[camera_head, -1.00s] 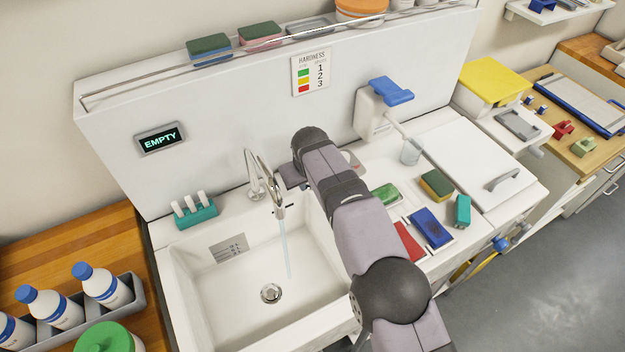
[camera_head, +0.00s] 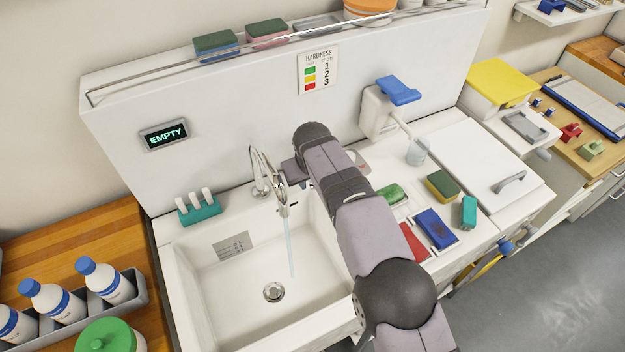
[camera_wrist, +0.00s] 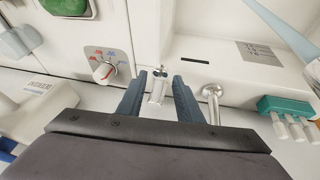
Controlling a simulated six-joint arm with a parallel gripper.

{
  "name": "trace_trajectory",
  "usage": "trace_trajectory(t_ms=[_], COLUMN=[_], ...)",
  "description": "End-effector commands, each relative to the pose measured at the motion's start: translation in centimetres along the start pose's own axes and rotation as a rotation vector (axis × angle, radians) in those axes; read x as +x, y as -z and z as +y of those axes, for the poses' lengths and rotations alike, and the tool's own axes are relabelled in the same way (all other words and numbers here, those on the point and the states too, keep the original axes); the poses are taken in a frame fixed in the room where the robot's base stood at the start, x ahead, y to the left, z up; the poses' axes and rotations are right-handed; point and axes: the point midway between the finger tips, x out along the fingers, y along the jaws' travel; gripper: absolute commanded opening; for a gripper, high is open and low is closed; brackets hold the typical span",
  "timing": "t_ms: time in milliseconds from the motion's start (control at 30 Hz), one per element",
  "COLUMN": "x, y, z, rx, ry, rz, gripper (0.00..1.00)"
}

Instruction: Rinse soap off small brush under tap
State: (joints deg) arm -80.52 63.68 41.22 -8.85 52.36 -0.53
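The chrome tap (camera_head: 262,168) stands at the back of the white sink (camera_head: 240,262), and a thin stream of water (camera_head: 290,248) falls from its spout into the basin. My gripper (camera_wrist: 157,82) points at the tap area behind the sink. Its two dark fingers are apart, with a short chrome upright piece (camera_wrist: 157,87) seen between them; I cannot tell if they touch it. The tap's curved pipe (camera_wrist: 211,100) is just right of the fingers in the wrist view. In the head view my arm hides most of the gripper. I see no small brush that I can clearly identify.
A teal holder (camera_head: 200,214) with three white sticks stands at the sink's back left corner. A red-and-blue marked dial (camera_wrist: 103,70) is left of my fingers. Sponges (camera_head: 441,185) and coloured blocks lie on the right counter. The display (camera_head: 165,134) reads EMPTY. The basin is clear.

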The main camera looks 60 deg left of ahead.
Motion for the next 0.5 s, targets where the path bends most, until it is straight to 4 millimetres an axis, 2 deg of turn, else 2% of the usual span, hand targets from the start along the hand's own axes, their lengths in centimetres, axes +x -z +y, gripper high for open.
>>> trace_trajectory(t_ms=[500], x=[-5.5], y=[0.0], z=[-0.1], rx=[-0.001], ry=[0.000], rz=[0.003], gripper=[0.33])
